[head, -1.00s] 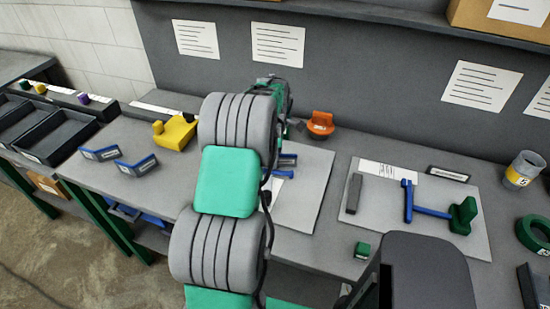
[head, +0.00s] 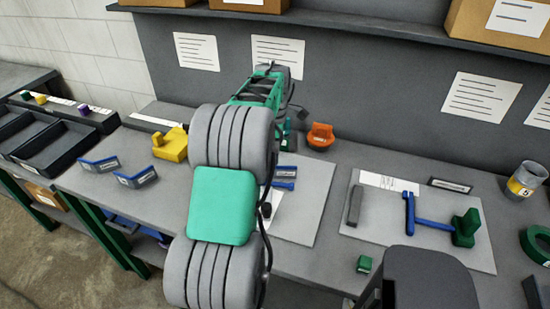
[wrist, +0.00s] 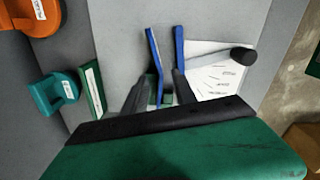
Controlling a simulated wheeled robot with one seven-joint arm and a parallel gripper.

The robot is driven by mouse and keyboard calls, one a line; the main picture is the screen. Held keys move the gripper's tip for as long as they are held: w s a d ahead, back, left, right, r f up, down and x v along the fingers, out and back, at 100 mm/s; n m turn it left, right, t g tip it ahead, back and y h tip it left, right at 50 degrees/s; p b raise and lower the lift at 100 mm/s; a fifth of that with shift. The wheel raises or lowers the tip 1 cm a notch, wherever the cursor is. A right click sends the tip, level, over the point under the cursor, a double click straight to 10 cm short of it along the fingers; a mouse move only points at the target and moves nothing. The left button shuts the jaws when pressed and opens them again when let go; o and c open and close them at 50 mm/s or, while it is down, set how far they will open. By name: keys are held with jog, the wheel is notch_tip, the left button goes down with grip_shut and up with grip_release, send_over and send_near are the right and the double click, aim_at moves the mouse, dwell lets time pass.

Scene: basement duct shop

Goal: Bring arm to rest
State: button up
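My arm rises across the middle of the head view, and its green forearm link reaches up in front of the back panel. My gripper is hidden behind the arm there. In the wrist view my gripper (wrist: 158,92) points down over the bench, its two dark fingers apart. Two upright blue strips (wrist: 178,50) show below and between the fingers, apparently not held. They also show on the grey board beside my arm in the head view (head: 285,178).
An orange piece (head: 320,135) and a teal piece (wrist: 55,92) stand behind the board. A yellow block (head: 171,146) and blue-edged holders (head: 136,176) lie left. A blue-and-green part (head: 466,228) lies on the right board. A shelf with boxes (head: 500,25) hangs above.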

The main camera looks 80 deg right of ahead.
jog(key=w+a+r, duration=0.2)
jog(key=w+a, duration=0.2)
jog(key=w, duration=0.3)
jog(key=w+a+r, duration=0.2)
jog(key=w+a, duration=0.2)
jog(key=w, duration=0.3)
jog(key=w+a+r+t+h, duration=0.1)
jog(key=w+a, duration=0.5)
jog(key=a, duration=0.3)
jog(key=w+a+r, duration=0.1)
jog(key=w+a, duration=0.5)
jog(key=a, duration=0.4)
jog(key=s+a+f+m+t, duration=0.1)
jog(key=a, duration=1.2)
jog(key=s+a+f+t+y, duration=0.1)
jog(key=s+a, duration=0.1)
jog(key=a, duration=1.1)
jog(key=shift+a+f+m, duration=0.25)
jog(key=shift+a+m, duration=0.15)
